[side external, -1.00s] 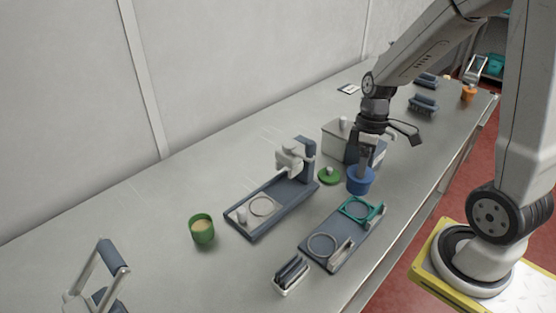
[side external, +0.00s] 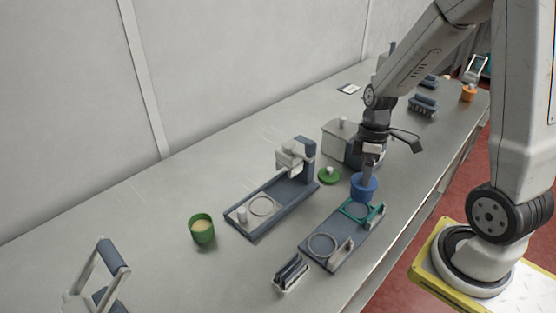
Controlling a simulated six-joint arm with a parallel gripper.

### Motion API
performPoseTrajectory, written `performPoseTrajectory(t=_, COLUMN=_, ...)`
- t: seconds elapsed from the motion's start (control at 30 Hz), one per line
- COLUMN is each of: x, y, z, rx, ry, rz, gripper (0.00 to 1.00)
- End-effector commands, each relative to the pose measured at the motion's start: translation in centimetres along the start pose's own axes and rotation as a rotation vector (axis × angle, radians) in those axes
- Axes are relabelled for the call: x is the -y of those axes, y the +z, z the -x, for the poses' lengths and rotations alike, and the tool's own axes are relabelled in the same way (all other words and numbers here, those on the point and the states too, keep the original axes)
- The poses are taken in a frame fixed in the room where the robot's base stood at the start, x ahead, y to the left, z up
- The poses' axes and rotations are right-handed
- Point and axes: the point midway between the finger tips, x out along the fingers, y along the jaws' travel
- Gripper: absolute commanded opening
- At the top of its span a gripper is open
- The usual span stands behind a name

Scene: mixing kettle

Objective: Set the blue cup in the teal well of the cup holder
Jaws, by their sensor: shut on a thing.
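The blue cup (side external: 363,187) is held upright in my gripper (side external: 369,172), which is shut on its rim or wall. The cup is at the far end of the cup holder (side external: 329,259), just over or behind the teal well (side external: 358,212). I cannot tell exactly how high it is above the well. The teal well is a ring with a teal bracket at its right side and looks empty. The holder's other well is a grey ring (side external: 322,246) at the near end, also empty.
A green cup (side external: 202,229) with pale contents stands at left. A dark-based stand (side external: 248,227) with a white head lies left of the holder. A green lid (side external: 329,176) and a grey box (side external: 341,143) sit behind. A small brush rack (side external: 291,274) stands in front.

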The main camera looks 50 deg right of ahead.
Motion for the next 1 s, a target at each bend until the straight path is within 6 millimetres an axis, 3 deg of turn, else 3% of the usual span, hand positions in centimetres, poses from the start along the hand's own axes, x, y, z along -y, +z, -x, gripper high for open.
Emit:
performPoseTrajectory(t=0.43, x=-0.7, y=0.0, z=-3.1, rx=0.000, ry=-0.001, rz=-0.001, gripper=0.00)
performPoseTrajectory(t=1.0, x=-0.8, y=0.0, z=-3.5, rx=0.000, ry=0.000, rz=0.000, gripper=0.00)
